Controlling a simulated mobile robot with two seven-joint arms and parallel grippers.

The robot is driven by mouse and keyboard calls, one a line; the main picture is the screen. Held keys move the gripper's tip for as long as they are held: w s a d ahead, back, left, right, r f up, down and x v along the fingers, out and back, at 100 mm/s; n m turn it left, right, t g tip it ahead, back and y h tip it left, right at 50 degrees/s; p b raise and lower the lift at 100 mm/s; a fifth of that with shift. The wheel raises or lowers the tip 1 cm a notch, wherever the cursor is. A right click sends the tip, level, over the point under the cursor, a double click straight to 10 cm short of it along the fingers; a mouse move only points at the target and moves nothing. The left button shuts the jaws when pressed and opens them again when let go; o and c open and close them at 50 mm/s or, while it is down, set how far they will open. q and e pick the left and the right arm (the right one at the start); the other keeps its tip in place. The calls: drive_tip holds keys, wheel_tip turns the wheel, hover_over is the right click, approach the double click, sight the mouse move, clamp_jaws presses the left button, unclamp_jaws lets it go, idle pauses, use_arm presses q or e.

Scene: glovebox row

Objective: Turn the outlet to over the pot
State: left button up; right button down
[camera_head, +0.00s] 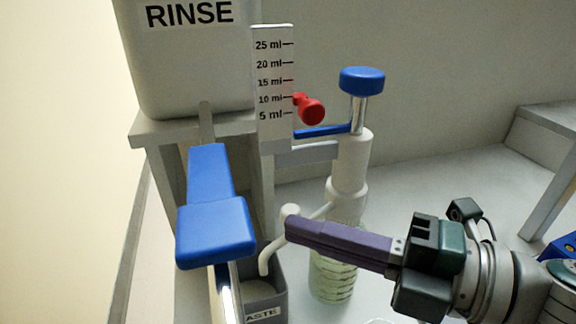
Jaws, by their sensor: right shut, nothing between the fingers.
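The outlet (268,252) is a thin white bent tube. It runs left from the white dispenser body (350,165) to a rounded elbow, then bends down, with its tip over the grey box marked "ASTE" (262,314). My right gripper (291,230) comes in from the right with its purple fingers shut and empty. The fingertips are at the outlet's elbow and overlap it in the picture; I cannot tell whether they touch. The fingers hide part of the tube and jar. I cannot identify a separate pot. My left gripper is not in view.
A clear ribbed jar (332,280) stands under the dispenser, which has a blue cap (361,80). A RINSE tank (195,60) with a large blue lever (215,225) stands left. A scale strip (274,85) and red knob (311,110) are behind.

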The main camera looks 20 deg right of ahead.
sight(284, 217)
drive_tip(key=w+m+t+h, duration=0.1)
drive_tip(key=h, duration=0.1)
drive_tip(key=a+m+t+h, duration=0.1)
drive_tip(key=m+t+h, duration=0.1)
drive_tip(key=w+a+m+t+h, duration=0.1)
drive_tip(key=m+h, duration=0.1)
drive_tip(key=shift+w+t, duration=0.3)
drive_tip(key=shift+w, duration=0.05)
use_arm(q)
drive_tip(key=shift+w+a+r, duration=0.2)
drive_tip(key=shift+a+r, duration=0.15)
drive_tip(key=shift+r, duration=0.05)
use_arm(e)
drive_tip(key=shift+w+a, duration=0.3)
drive_tip(key=shift+w, duration=0.2)
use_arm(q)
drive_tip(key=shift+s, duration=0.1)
use_arm(e)
drive_tip(key=shift+r, duration=0.1)
